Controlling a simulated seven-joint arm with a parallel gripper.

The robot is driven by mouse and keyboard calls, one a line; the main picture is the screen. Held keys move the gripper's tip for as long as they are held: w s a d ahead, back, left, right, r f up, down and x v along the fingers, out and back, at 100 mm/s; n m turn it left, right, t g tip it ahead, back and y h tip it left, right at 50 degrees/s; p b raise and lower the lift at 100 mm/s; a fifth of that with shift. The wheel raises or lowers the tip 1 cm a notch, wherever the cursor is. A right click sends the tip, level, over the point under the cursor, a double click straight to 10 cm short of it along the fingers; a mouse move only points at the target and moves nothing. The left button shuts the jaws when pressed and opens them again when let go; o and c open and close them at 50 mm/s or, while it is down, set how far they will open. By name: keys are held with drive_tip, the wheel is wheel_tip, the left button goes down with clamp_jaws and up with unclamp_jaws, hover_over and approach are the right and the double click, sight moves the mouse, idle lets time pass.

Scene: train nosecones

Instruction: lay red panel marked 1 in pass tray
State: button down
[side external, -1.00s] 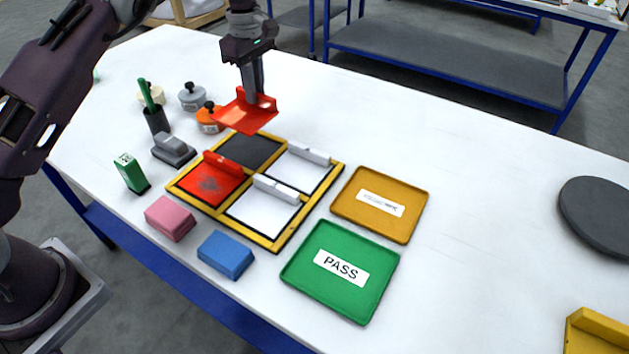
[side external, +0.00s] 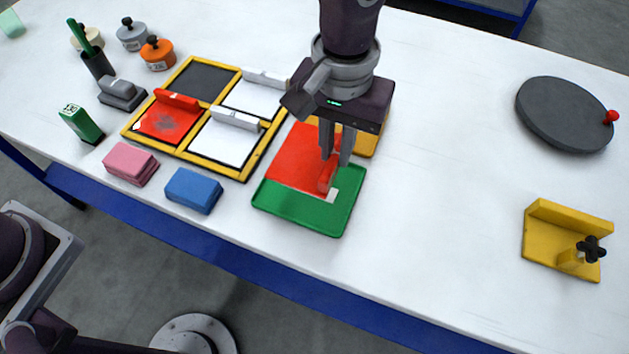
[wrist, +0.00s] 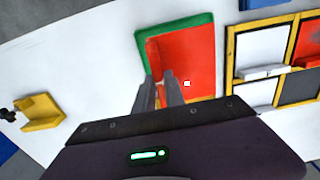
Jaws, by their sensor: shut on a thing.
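A red panel (side external: 300,155) with a raised lip hangs from my gripper (side external: 333,175), which is shut on that lip. It also shows in the wrist view (wrist: 195,60), with a small white patch; I cannot read a number. The panel overlaps most of the green pass tray (side external: 300,213), whose PASS label is mostly covered. The tray's front and right parts stay bare. I cannot tell if the panel touches the tray floor. In the wrist view, the tray's green edge (wrist: 150,33) shows along the panel's top and left.
An orange tray (side external: 370,145) is partly hidden behind my gripper. The yellow-framed rack (side external: 245,172) at left holds another red panel (side external: 170,122) and white panels. Pink (side external: 130,163) and blue (side external: 193,190) blocks lie in front. A yellow fixture (side external: 560,240) and grey disc (side external: 563,115) stand right.

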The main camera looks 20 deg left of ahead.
wheel_tip(320, 180, down, 9)
drive_tip(key=shift+r, duration=0.1)
drive_tip(key=c, duration=1.4)
unclamp_jaws()
drive_tip(key=shift+f, duration=0.2)
